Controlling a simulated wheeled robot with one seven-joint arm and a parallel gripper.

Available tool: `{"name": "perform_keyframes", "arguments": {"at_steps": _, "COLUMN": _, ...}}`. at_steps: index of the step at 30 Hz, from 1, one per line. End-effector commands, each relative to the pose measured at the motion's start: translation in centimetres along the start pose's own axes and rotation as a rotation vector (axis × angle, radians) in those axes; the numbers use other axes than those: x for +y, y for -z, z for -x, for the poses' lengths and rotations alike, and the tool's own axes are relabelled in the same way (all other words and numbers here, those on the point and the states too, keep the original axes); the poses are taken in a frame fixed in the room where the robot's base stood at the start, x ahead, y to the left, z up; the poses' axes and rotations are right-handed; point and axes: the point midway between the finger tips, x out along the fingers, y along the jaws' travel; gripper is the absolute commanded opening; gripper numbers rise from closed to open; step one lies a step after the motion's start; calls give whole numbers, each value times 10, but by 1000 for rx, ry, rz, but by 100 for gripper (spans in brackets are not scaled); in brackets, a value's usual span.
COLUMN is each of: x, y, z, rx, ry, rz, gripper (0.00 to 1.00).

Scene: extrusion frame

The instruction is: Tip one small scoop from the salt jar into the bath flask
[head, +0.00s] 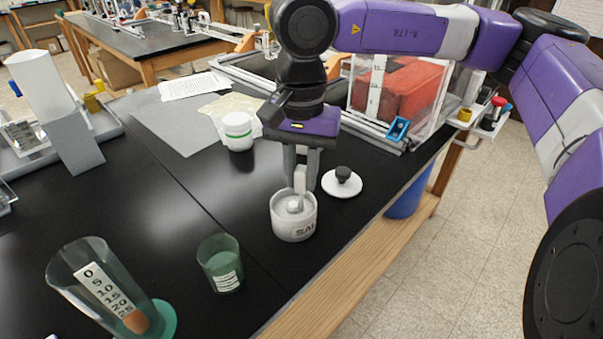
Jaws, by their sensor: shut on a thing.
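The salt jar (293,222) is a white pot with dark letters "SA" visible, open on the black bench. My gripper (301,176) points down just above it, shut on the pale handle of a small scoop (296,205). The scoop's lower end is inside the jar mouth; whether it holds salt is too small to tell. A green glass vessel (220,264) with a white label stands at front left of the jar. A tall clear vessel (84,272) with a number scale and green base stands further left. Which is the bath flask I cannot tell.
A white lid with a dark knob (342,184) lies right of the jar. A white tub with a green band (238,131) stands behind left. A clear-sided case with a red block (400,90) is behind right. The bench's wooden edge (330,291) runs close on the right.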

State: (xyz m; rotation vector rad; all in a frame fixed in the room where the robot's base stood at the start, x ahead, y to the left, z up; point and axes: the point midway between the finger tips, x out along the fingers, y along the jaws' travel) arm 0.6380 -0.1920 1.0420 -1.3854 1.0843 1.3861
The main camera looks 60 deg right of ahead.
Motion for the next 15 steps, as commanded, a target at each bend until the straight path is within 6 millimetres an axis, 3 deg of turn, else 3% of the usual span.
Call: {"name": "perform_keyframes", "arguments": {"at_steps": 15, "x": 0, "y": 0, "z": 9, "rx": 1, "ry": 0, "rz": 0, "gripper": 0}}
